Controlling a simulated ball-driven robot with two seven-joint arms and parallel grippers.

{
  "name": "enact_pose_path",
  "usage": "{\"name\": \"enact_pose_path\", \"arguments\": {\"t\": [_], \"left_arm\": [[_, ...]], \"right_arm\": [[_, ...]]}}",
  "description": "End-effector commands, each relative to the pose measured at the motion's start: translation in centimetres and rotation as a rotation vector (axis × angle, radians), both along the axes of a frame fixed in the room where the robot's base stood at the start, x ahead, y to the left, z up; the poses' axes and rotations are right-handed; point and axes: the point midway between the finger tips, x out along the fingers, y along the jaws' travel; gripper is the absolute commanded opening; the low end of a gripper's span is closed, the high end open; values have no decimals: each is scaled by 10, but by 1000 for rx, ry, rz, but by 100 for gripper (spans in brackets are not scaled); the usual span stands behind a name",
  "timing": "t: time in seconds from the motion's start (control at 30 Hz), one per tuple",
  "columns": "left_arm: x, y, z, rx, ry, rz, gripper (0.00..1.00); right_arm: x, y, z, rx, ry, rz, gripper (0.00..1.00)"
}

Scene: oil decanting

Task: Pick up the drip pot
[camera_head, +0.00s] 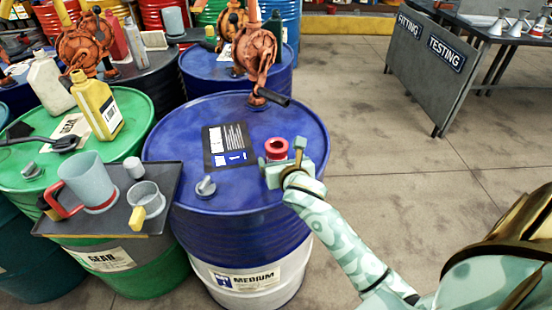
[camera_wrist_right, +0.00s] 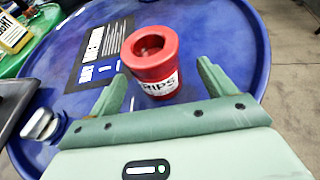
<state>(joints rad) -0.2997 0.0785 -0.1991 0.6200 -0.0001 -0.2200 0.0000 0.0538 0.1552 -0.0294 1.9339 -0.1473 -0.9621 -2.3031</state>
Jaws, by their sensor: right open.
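The drip pot is a small red pot with a white label reading "RIPS" (camera_wrist_right: 150,58). It stands upright on the blue drum, and it also shows in the head view (camera_head: 276,149). My right gripper (camera_wrist_right: 163,90) is open, with one finger on each side of the pot's near side. The pot is between or just beyond the fingertips, and I see no clear contact. In the head view my right gripper (camera_head: 287,160) is at the drum's right side, partly over the pot. My left gripper is not in view.
The blue drum top (camera_head: 190,140) also carries a dark label sheet (camera_head: 228,145), a grey cap (camera_head: 205,187) and a hand pump (camera_head: 256,60). A dark tray (camera_head: 150,215) with a jug (camera_head: 90,182) stands left. Open floor (camera_head: 380,170) lies to the right.

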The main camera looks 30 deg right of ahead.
Motion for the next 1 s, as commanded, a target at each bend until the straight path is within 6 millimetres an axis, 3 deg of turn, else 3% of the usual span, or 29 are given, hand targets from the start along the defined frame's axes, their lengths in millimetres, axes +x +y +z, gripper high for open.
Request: {"name": "enact_pose_path", "arguments": {"t": [0.03, 0.2, 0.47, 0.67, 1.0], "left_arm": [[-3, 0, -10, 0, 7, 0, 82], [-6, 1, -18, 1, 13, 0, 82], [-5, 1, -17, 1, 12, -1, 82], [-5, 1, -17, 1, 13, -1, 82], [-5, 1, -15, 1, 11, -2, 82]], "right_arm": [[10, 0, -10, 5, 2, -2, 83], [29, -6, -17, 1, 3, -1, 83], [31, -7, -15, 0, 1, 0, 83], [31, -7, -15, 1, 2, 0, 27], [31, -8, -10, 0, -1, 0, 24]]}}
